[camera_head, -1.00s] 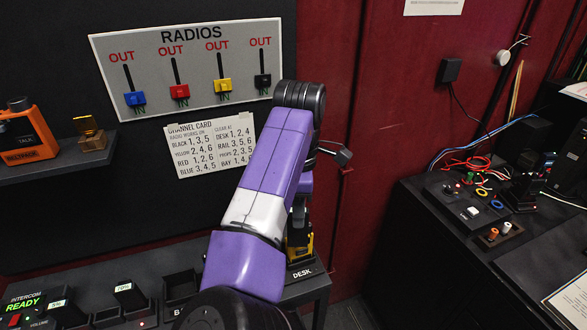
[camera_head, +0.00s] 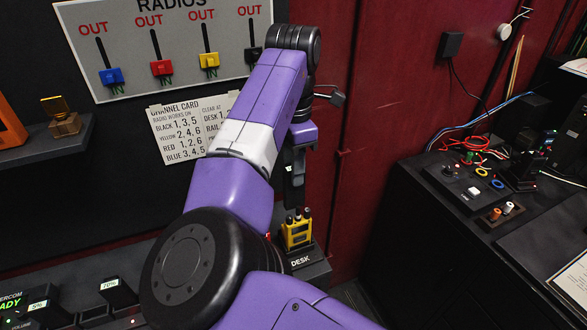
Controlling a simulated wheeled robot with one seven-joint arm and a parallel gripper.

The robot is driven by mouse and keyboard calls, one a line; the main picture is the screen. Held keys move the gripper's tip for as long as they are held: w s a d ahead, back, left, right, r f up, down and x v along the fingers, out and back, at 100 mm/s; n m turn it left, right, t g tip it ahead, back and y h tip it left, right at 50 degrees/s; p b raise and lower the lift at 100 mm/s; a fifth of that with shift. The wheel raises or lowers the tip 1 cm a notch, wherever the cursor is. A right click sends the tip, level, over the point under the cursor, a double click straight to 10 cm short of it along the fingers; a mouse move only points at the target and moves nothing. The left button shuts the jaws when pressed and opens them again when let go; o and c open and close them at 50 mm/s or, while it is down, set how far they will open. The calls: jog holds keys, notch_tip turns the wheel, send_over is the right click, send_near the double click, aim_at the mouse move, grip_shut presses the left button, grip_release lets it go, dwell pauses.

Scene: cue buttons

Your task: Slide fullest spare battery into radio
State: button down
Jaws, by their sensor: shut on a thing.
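My gripper (camera_head: 299,148) points down at the end of my purple arm, partly hidden by its wrist. It is shut on a dark, upright battery (camera_head: 294,190) with a small pale label. The battery hangs above the yellow radio (camera_head: 298,234), apart from it or nearly so; the exact gap is hard to tell. The radio stands upright on the stand marked DESK (camera_head: 308,262). Two spare batteries sit at the lower left, one labelled about 5% (camera_head: 40,308) and one about 70% (camera_head: 112,290).
The RADIOS panel (camera_head: 232,62) has blue, red, yellow and black sliders. The channel card (camera_head: 185,135) hangs below it. A shelf (camera_head: 45,150) at left holds an orange beltpack. A dark desk (camera_head: 410,235) with cables and jacks stands at right.

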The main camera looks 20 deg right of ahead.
aim_at(295, 192)
jog(key=shift+f+b, duration=2.9)
jog(key=shift+b, duration=0.4)
jog(key=shift+r+p, duration=0.1)
jog(key=shift+p, duration=0.3)
jog(key=shift+d+f+p, duration=0.1)
jog(key=shift+f+p, duration=0.15)
jog(key=shift+p, duration=0.45)
jog(key=shift+s+f+p, duration=0.1)
jog(key=shift+f+p, duration=0.25)
jog(key=shift+f, duration=0.05)
